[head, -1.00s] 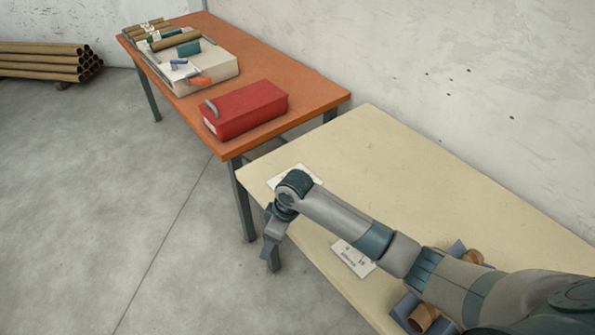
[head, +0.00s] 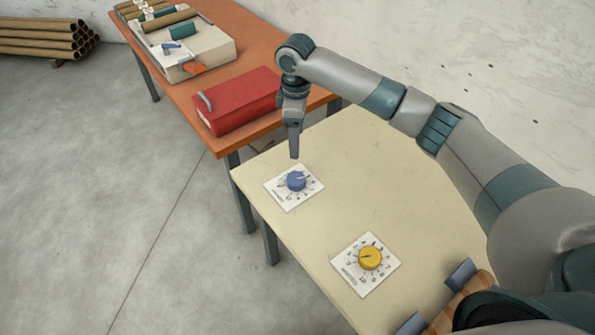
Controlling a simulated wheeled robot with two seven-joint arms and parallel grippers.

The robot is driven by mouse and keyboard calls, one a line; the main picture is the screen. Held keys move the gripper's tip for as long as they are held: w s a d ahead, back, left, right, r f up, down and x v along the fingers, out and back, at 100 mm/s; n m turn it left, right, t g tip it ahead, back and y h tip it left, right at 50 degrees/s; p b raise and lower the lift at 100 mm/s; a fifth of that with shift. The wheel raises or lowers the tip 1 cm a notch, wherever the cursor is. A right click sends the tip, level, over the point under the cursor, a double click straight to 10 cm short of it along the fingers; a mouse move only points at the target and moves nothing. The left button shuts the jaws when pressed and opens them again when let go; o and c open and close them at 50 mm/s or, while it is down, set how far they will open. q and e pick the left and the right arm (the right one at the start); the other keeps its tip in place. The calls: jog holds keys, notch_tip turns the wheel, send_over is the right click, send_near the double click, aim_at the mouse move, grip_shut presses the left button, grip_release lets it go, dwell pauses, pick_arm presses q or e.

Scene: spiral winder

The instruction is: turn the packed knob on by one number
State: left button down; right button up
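Two dial knobs on white number cards show on the cream table. The blue knob (head: 296,181) is on the farther card, and the yellow knob (head: 370,257) is on the nearer card. The lettering on both cards is too small to read, so I cannot tell which knob is the packed one. My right gripper (head: 294,154) points down just above and behind the blue knob, apparently apart from it. Its fingers overlap from this side, so its opening is hidden. My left gripper is out of view.
The cream table (head: 350,180) is mostly clear around the cards. A cardboard tube (head: 455,305) lies between blue-grey supports at the near right edge, partly behind my arm. An orange table (head: 265,45) behind holds a red box (head: 240,100) and a pale machine (head: 205,60).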

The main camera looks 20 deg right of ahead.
jog(key=shift+s, duration=0.1)
jog(key=p, duration=0.4)
send_near(297, 178)
notch_tip(297, 178, down, 9)
jog(key=shift+f, duration=0.15)
dwell(0.4)
jog(key=c, duration=1.1)
